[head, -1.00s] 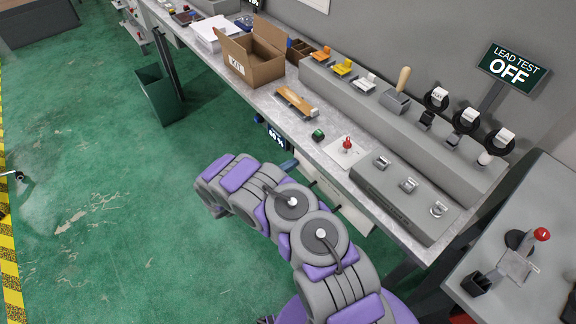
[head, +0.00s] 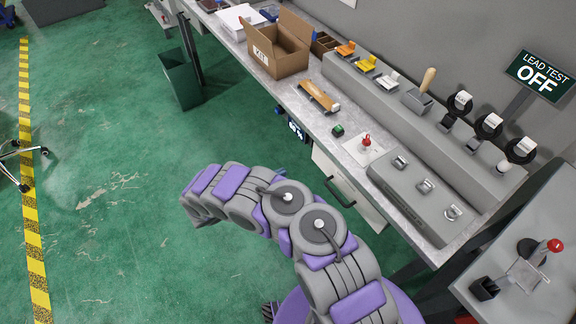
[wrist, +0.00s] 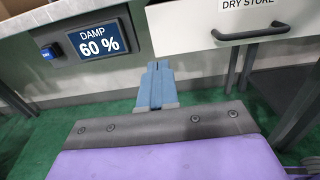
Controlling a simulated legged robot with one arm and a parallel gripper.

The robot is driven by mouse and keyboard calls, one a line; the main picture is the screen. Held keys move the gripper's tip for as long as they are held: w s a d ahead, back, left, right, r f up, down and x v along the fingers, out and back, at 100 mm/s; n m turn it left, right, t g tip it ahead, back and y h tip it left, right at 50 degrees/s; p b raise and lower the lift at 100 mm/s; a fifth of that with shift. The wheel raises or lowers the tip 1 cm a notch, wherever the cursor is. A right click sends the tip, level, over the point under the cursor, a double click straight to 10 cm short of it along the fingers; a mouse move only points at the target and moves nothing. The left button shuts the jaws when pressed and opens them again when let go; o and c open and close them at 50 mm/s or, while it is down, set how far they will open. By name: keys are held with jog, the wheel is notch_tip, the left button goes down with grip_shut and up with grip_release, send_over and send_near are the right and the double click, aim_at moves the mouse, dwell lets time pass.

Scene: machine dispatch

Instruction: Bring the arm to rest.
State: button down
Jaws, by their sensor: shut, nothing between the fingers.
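My arm shows in the head view as grey links with purple covers, bent in front of the workbench (head: 357,152) and off to its left side. My gripper (wrist: 155,72) shows in the wrist view as blue fingers closed together with nothing between them. Its tips are in front of the bench, between a display reading "DAMP 60 %" (wrist: 97,42) and a white drawer labelled "DRY STORE" (wrist: 190,27). I cannot tell whether the tips touch anything. In the head view the gripper is mostly hidden behind my arm.
An open cardboard box (head: 278,48), a wooden-handled tool block (head: 418,100) and a grey switch panel (head: 415,190) stand on the bench. A green bin (head: 180,80) stands on the floor at its left. A side table (head: 530,255) is at right.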

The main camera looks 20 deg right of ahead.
jog(key=shift+s+a, duration=0.2)
jog(key=shift+s, duration=0.05)
jog(key=shift+a+r, duration=0.1)
jog(key=shift+a, duration=0.1)
jog(key=s+d+r+m+g, duration=0.1)
jog(key=d+r+m+g, duration=0.3)
jog(key=r, duration=0.4)
jog(key=s+d+r+m+g, duration=0.1)
jog(key=d+r+m+g, duration=0.2)
jog(key=d+r, duration=0.4)
jog(key=s+d+r+m+g+y, duration=0.2)
jog(key=s+d+r+m, duration=0.15)
jog(key=s+r, duration=0.25)
jog(key=s+d+r+m+g+y, duration=0.2)
jog(key=s+r+m+g+y, duration=0.15)
jog(key=s+r, duration=0.25)
jog(key=s+a+r+m+y, duration=0.2)
jog(key=s+r+m+y, duration=0.25)
jog(key=s, duration=0.75)
jog(key=s+a+r+m+t+y, duration=0.1)
jog(key=s+a+m+t+y, duration=0.2)
jog(key=s+a+y, duration=0.4)
jog(key=s+a+t, duration=0.1)
jog(key=s+a, duration=0.2)
jog(key=s, duration=0.1)
jog(key=shift+s, duration=0.3)
